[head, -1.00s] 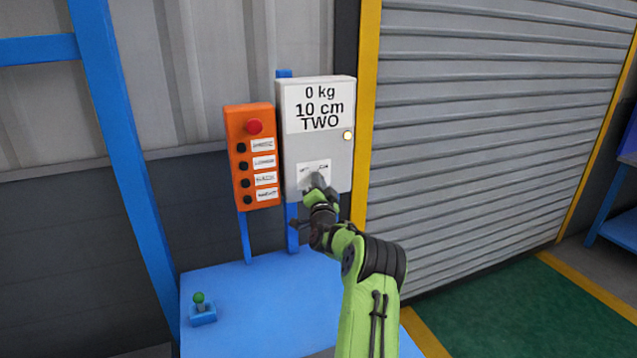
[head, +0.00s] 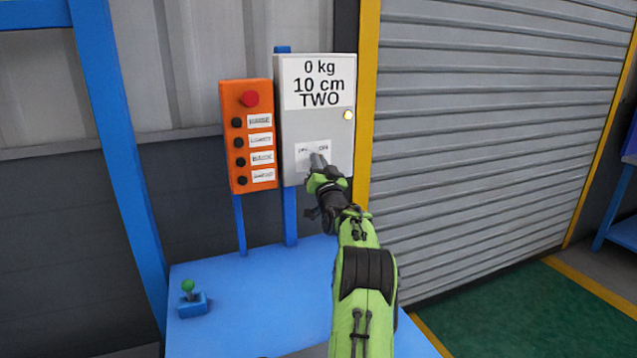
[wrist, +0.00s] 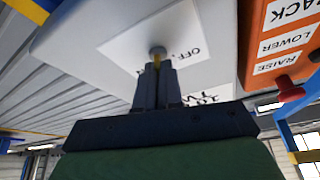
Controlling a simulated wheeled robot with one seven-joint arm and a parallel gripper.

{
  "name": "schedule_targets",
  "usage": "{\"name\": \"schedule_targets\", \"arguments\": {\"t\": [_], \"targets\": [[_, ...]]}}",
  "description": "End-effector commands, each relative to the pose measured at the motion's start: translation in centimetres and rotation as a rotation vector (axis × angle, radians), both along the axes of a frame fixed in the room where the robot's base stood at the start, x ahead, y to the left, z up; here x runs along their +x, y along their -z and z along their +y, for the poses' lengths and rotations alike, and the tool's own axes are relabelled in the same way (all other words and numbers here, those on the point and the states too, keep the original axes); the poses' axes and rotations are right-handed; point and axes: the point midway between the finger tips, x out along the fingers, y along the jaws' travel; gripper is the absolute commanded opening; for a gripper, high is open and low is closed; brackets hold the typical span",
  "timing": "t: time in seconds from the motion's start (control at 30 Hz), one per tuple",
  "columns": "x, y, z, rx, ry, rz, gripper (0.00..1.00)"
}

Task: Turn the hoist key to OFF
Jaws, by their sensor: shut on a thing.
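The label is on a light grey box (head: 290,130) whose sign (head: 319,84) reads 0 kg, 10 cm, TWO. The key's exact angle is hard to tell.
A round pale lamp (head: 348,115) is on the box. A blue table (head: 240,290) with a green-knobbed lever (head: 188,288) lies below. A yellow post (head: 366,90) stands right.

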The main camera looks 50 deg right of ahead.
Motion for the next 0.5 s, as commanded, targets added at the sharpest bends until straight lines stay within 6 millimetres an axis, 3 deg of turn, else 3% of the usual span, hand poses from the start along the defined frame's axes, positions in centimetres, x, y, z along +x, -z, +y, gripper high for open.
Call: {"name": "schedule_targets", "arguments": {"t": [0.5], "targets": [[-0.02, -0.12, -0.14, -0.424, -0.001, 0.253, 0.00]]}}
